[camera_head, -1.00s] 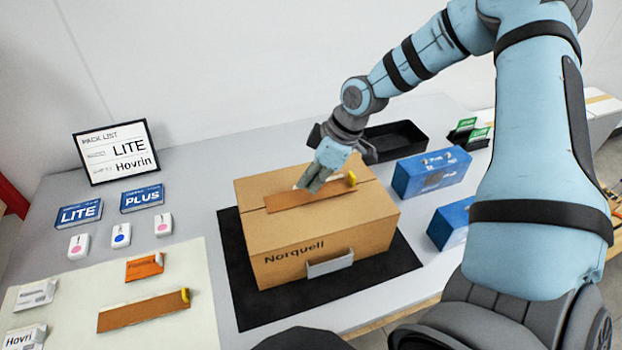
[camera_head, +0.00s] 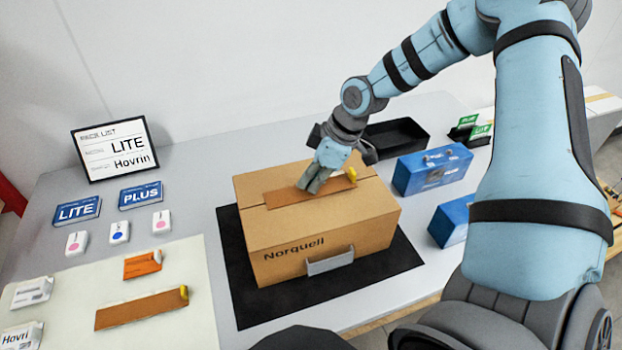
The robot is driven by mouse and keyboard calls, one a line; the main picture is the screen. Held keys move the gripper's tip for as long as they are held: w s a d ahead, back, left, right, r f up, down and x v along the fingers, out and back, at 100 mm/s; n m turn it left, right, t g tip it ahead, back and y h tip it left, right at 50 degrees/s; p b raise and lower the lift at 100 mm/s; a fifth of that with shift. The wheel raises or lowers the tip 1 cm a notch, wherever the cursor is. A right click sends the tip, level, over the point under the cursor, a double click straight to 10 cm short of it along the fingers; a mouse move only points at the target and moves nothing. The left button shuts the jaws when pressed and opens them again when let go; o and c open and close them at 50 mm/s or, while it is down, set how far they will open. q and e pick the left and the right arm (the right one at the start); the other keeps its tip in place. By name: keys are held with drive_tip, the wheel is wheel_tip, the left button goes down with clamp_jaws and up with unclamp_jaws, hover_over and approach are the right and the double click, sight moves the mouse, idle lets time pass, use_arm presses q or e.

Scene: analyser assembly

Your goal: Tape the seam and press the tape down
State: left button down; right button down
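A closed cardboard box (camera_head: 340,228) marked "Norquell" stands on a black mat (camera_head: 243,300). A brown tape strip (camera_head: 290,196) with a yellow end lies along the seam on its top. My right gripper (camera_head: 311,187) points down, with its fingertips close together at the strip, right of its middle. They seem to touch it; I cannot see anything between them. A second brown tape strip (camera_head: 140,309) with a yellow end lies on the pale sheet at the left. My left gripper is not in view.
Two blue boxes (camera_head: 432,170) and (camera_head: 450,222) stand right of the cardboard box, with a black tray (camera_head: 392,137) behind. A pack list sign (camera_head: 115,149), blue LITE and PLUS cards, small white pieces and an orange piece (camera_head: 142,264) are at the left.

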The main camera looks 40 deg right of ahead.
drive_tip(key=shift+r, duration=0.1)
wheel_tip(320, 180, up, 6)
drive_tip(key=p, duration=0.4)
